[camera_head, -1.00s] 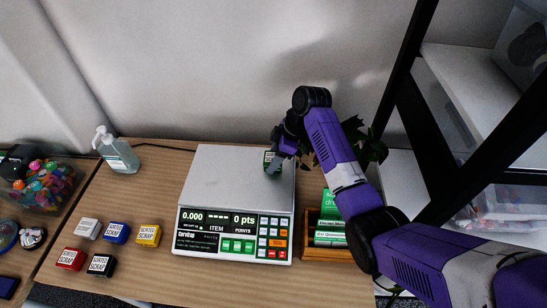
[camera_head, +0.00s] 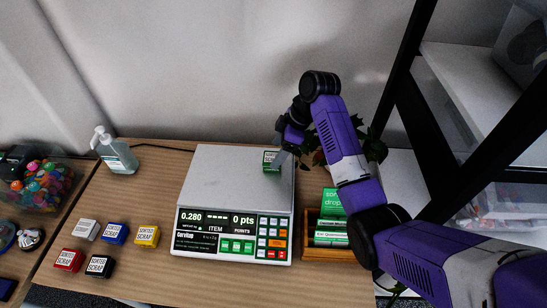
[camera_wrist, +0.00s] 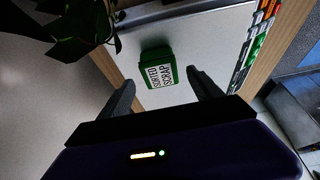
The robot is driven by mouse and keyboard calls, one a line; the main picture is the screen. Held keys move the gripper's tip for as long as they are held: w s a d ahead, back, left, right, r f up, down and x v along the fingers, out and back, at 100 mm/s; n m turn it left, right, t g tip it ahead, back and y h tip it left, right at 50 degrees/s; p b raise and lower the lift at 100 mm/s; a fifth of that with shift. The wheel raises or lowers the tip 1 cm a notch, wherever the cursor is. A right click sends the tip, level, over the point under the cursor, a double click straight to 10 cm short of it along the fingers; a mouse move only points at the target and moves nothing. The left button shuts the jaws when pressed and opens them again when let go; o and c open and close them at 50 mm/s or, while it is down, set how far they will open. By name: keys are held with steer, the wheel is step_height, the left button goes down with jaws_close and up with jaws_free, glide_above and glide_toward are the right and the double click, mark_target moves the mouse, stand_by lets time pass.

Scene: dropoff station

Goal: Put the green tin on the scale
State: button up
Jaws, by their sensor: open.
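The green tin (camera_head: 271,161), with a white "sorted scrap" label, rests on the right part of the plate of the scale (camera_head: 218,172). The scale's display reads 0.280. In the wrist view the tin (camera_wrist: 157,66) sits on the pale plate, ahead of and between my two fingers, with a gap to each. My gripper (camera_wrist: 160,92) is open and empty, and in the head view it (camera_head: 279,157) is just right of the tin. The head view partly hides the fingers behind the wrist.
White, blue, yellow, red and black tins (camera_head: 115,233) stand left of the scale. A sanitizer bottle (camera_head: 116,152) stands at the back left. A wooden box with green packets (camera_head: 331,225) is right of the scale. A plant (camera_head: 372,147) and a dark shelf frame are at the right.

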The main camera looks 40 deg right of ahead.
steer(key=v, duration=0.8)
stand_by(0.4)
